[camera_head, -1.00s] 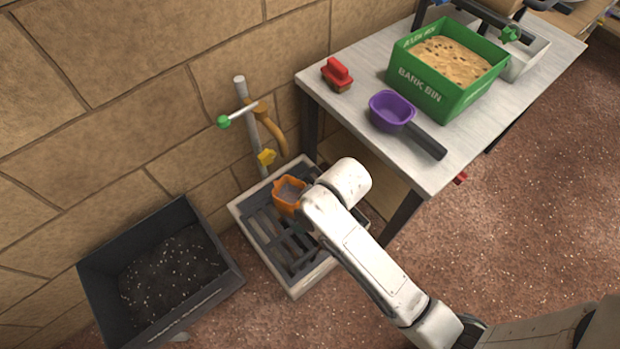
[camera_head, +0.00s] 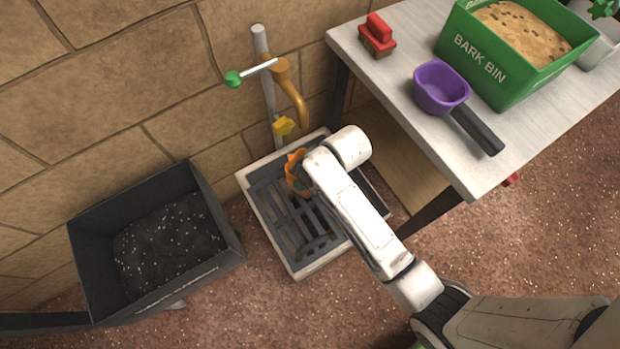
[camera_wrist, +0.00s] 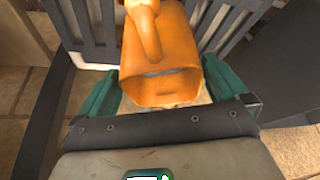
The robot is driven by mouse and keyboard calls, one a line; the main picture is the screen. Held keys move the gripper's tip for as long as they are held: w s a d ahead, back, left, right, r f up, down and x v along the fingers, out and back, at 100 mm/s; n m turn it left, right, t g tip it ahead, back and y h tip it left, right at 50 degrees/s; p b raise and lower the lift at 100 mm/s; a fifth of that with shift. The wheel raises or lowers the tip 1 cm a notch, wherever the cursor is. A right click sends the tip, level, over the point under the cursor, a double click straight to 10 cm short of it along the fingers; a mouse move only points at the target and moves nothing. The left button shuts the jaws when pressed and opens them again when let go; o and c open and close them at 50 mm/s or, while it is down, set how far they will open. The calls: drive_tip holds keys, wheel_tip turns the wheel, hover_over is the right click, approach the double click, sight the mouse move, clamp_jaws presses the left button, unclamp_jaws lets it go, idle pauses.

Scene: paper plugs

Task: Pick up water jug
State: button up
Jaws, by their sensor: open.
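The orange water jug (camera_head: 296,174) is on the slatted drain basin (camera_head: 279,222) beneath the tap, mostly hidden behind my arm in the head view. In the wrist view the jug (camera_wrist: 160,62) fills the upper middle, its handle toward the top and its open mouth facing the camera. My gripper (camera_wrist: 162,100) has its teal fingers spread, one on each side of the jug's rim. I cannot tell whether either finger touches it. The gripper is hidden by my arm in the head view.
A standpipe tap (camera_head: 268,85) with a green-knobbed lever rises behind the basin. A black soil bin (camera_head: 95,262) stands to the left. A table (camera_head: 395,62) at right holds a purple scoop (camera_head: 440,88), a red-handled brush (camera_head: 377,36) and a green bark bin (camera_head: 480,62).

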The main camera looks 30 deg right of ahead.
drive_tip(key=b+x, duration=0.1)
drive_tip(key=x, duration=0.2)
drive_tip(key=shift+f, duration=0.2)
drive_tip(key=c, duration=0.8)
